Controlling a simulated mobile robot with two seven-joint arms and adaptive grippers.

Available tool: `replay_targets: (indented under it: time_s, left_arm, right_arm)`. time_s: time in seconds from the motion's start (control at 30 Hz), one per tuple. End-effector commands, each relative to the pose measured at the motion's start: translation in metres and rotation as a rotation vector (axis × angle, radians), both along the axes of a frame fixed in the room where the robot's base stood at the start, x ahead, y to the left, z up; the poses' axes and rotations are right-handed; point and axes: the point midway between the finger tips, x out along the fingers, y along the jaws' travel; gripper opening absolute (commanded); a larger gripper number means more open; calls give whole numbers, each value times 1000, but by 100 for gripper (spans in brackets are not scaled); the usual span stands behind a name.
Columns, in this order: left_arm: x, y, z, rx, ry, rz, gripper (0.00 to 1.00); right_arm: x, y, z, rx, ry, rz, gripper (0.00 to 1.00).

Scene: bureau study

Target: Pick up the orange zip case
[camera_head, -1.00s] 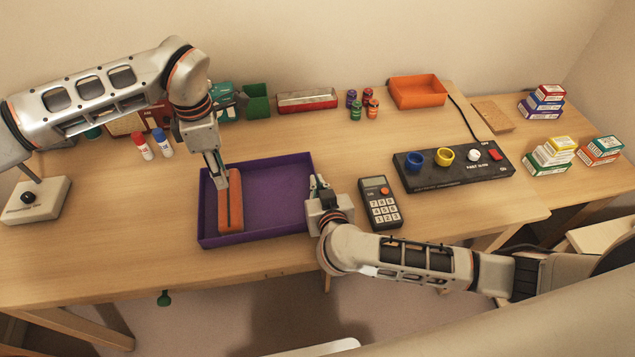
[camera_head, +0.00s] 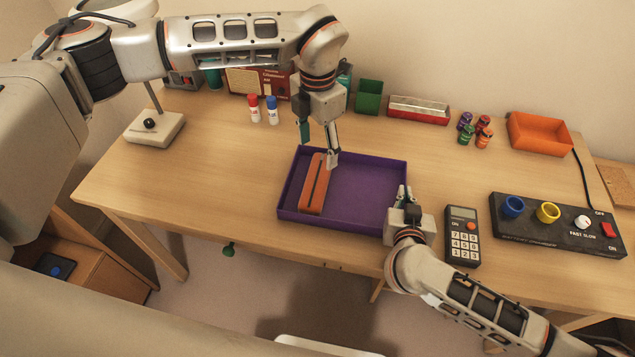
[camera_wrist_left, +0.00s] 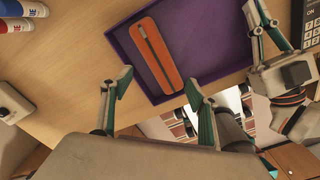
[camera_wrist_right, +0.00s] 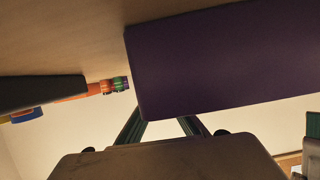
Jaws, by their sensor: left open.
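The orange zip case (camera_head: 314,185), long with a dark zip line, lies in the left part of the shallow purple tray (camera_head: 372,203). My left gripper (camera_head: 318,148) is open and empty above the case's far end. In the left wrist view the case (camera_wrist_left: 158,54) lies beyond the spread fingers (camera_wrist_left: 157,84), not between them. My right gripper (camera_head: 404,190) is at the tray's near right corner, its fingers apart and empty. In the right wrist view the tray's purple wall (camera_wrist_right: 215,60) fills much of the picture and may hide its fingertips (camera_wrist_right: 160,118).
A calculator (camera_head: 462,236) and a black control box (camera_head: 556,225) are right of the tray. Red and blue glue sticks (camera_head: 263,110), a green box (camera_head: 369,97), small jars (camera_head: 474,130) and an orange bin (camera_head: 540,134) stand behind.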

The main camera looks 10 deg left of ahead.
Motion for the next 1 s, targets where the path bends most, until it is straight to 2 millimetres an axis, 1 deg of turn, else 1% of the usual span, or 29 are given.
replay_targets:
  time_s: [0.1, 0.3, 0.4, 0.57, 0.67, 0.9, 1.0]
  left_arm:
    - [0, 0, 6, 1, -1, 200, 60]
    - [0, 0, 12, 0, 0, 493, 60]
    - [0, -1, 14, 0, 1, 592, 60]
    - [0, 0, 14, 1, 1, 676, 60]
    - [-1, 0, 4, 2, 4, 691, 60]
    - [-1, 0, -36, 1, 4, 692, 60]
    - [-1, 0, -47, 1, 3, 691, 60]
  right_arm:
    - [0, 0, 0, 0, 1, 0, 0]
    - [0, 0, 0, 0, 1, 0, 0]
    - [0, 0, 0, 0, 1, 0, 0]
    - [0, 0, 0, 0, 1, 0, 0]
    - [0, 0, 0, 0, 0, 0, 0]
    - [0, 0, 0, 0, 0, 0, 0]
    - [0, 0, 0, 0, 0, 0, 0]
